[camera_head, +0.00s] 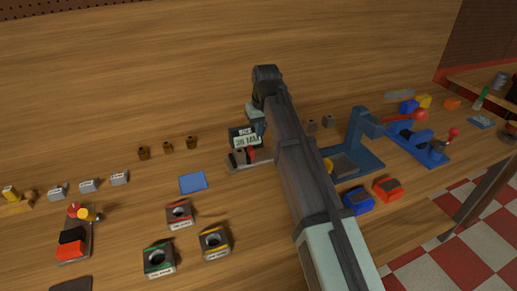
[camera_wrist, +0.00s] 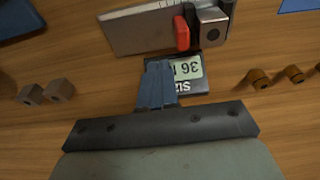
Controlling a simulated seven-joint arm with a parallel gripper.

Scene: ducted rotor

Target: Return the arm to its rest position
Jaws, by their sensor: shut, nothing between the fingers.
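My arm reaches across the middle of the wooden bench in the head view. My gripper (camera_head: 259,128) is at its far end, beside a small display that reads "SIZE 36 MM" (camera_head: 243,137). In the wrist view, my gripper (camera_wrist: 158,68) has its two blue-grey fingers together with nothing between them. The fingers cover part of the display (camera_wrist: 188,70). I cannot tell whether they touch it. A grey block device with a red part (camera_wrist: 140,30) lies just beyond the fingertips.
Ring blocks (camera_head: 214,242) and a blue pad (camera_head: 193,182) lie left of my arm. A blue press (camera_head: 362,140), a blue fixture with red knobs (camera_head: 415,140), and blue (camera_head: 358,201) and red (camera_head: 388,188) blocks stand right. Small brown cylinders (camera_head: 167,147) stand behind. The back left bench is clear.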

